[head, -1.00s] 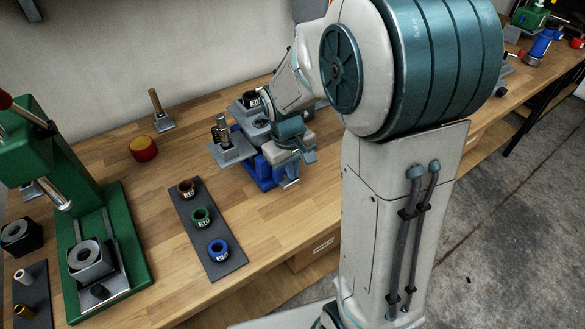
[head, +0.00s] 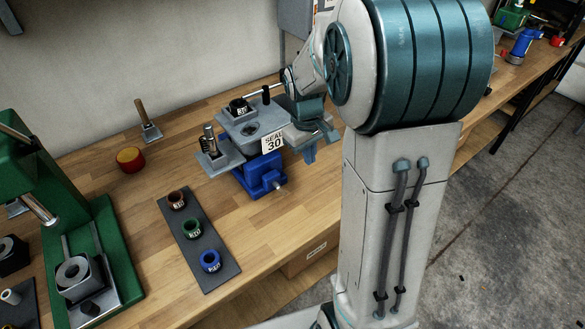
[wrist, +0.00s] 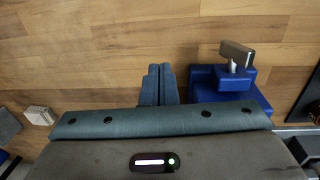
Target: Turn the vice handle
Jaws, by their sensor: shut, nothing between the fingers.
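In the head view the handle end (head: 279,187) shows small and low at the vice's front right. My gripper (head: 309,154) is to the right of the vice, above the bench edge. In the wrist view my gripper's two blue-grey fingers (wrist: 159,80) are together and empty, apart from the handle.
A dark strip with several colored rings (head: 215,275) lies left of the vice. A green press (head: 85,215) stands at the far left. A red and yellow cylinder (head: 130,159) and an upright post (head: 146,120) are behind. A label reading SEAL 30 (head: 273,142) shows on the vice fixture.

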